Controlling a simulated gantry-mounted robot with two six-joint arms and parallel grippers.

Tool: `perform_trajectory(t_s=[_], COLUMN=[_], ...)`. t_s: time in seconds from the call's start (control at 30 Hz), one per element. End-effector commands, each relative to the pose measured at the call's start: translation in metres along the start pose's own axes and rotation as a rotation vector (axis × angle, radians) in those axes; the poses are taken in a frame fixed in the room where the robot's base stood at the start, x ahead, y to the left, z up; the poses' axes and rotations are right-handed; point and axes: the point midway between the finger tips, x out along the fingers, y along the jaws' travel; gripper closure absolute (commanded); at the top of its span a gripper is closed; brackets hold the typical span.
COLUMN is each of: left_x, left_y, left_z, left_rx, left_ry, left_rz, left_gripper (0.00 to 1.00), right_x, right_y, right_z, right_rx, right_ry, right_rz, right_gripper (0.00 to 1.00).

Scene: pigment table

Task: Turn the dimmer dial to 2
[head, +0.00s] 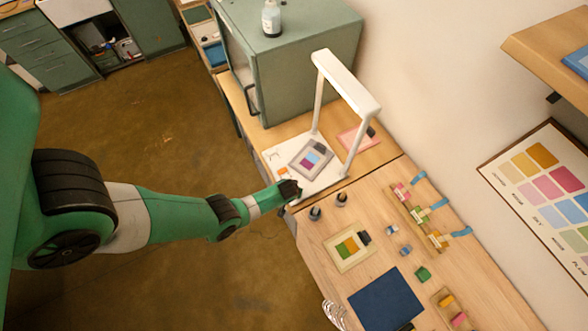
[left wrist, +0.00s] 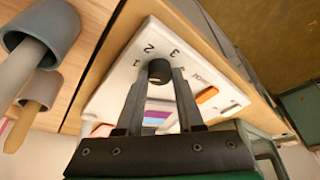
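The black dimmer dial (left wrist: 159,70) sits on a white base panel (left wrist: 118,95) printed with 1, 2, 3 and further marks partly covered. My left gripper's fingers (left wrist: 160,76) stand on either side of the dial and appear to touch it. The dial's pointer cannot be read clearly. In the head view, my left gripper (head: 289,189) is at the near edge of the white lamp base (head: 326,183) and hides the dial. My right gripper is not in view.
An orange switch (left wrist: 207,95) is beside the dial. A white lamp frame (head: 345,85) arches over a swatch card (head: 311,158) on the base. Two small cups (head: 315,213) stand close to the gripper. A green cabinet (head: 300,65) stands behind.

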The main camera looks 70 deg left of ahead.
Motion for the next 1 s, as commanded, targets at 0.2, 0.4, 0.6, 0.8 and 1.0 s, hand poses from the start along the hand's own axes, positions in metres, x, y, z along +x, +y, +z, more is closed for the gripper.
perform_trajectory(t_s=[0.2, 0.4, 0.6, 0.8, 1.0], left_x=[0.0000, 0.0000, -0.0001, -0.0002, 0.0001], left_y=[0.0002, 0.0001, -0.0004, -0.0016, -0.0029], left_z=[0.0001, 0.0001, 0.0001, -0.0002, -0.0001], left_rx=[0.000, 0.002, 0.034, 0.123, 0.270], left_ry=[0.000, 0.000, 0.000, 0.000, 0.000], left_rz=[0.001, 0.002, 0.015, 0.052, 0.113], left_gripper=[1.00, 1.00, 1.00, 1.00, 1.00], right_x=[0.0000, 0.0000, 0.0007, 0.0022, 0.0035], right_y=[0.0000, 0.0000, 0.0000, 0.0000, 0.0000], right_z=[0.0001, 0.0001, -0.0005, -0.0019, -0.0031], right_rx=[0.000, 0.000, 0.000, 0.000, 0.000], right_ry=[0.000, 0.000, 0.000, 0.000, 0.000], right_rz=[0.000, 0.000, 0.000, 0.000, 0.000], right_gripper=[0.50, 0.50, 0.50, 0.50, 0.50])
